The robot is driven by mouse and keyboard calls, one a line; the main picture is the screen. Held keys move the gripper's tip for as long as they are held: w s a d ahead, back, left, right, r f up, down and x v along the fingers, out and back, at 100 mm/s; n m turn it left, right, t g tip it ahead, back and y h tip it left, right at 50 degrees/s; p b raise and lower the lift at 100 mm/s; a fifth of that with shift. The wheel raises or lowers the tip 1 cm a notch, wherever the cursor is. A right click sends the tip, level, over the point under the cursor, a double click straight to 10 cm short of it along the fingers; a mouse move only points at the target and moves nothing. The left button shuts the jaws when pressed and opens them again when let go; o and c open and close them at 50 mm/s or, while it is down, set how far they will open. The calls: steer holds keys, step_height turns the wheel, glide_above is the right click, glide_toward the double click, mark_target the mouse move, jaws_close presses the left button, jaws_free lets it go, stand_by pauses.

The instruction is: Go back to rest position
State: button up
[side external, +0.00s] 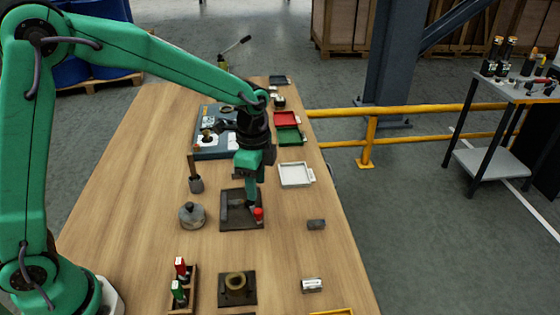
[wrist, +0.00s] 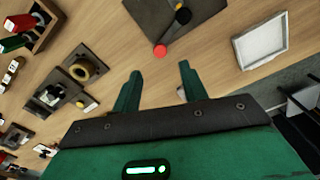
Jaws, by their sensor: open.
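My gripper (side external: 251,203) points down over a dark square plate (side external: 232,220) in the middle of the wooden table. In the wrist view its two green fingers (wrist: 160,72) stand apart with nothing between them. A red-ended part with a dark shaft lies at the plate; its red end (side external: 258,214) shows beside the fingers, and also in the wrist view (wrist: 160,50), apart from the fingertips. I cannot tell the gripper's exact height above the plate.
A lidded grey pot (side external: 192,215) and a cup with a brush (side external: 195,184) stand left of the plate. A white tray (side external: 310,183) lies to the right, with green and red trays (side external: 287,119) behind. A rack (side external: 181,285) and ring fixture (side external: 252,298) are in front.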

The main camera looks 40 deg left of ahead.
steer(key=s+a+r+n+t, duration=0.2)
steer(key=s+a+r+n, duration=0.4)
steer(key=s+r, duration=0.3)
steer(key=s+a+r+n+t, duration=0.1)
steer(key=s+a+r+n, duration=0.1)
steer(key=s, duration=0.3)
steer(key=s+a+r+n+t, duration=0.2)
steer(key=s+n, duration=0.3)
steer(key=s, duration=0.1)
steer(key=shift+t, duration=0.3)
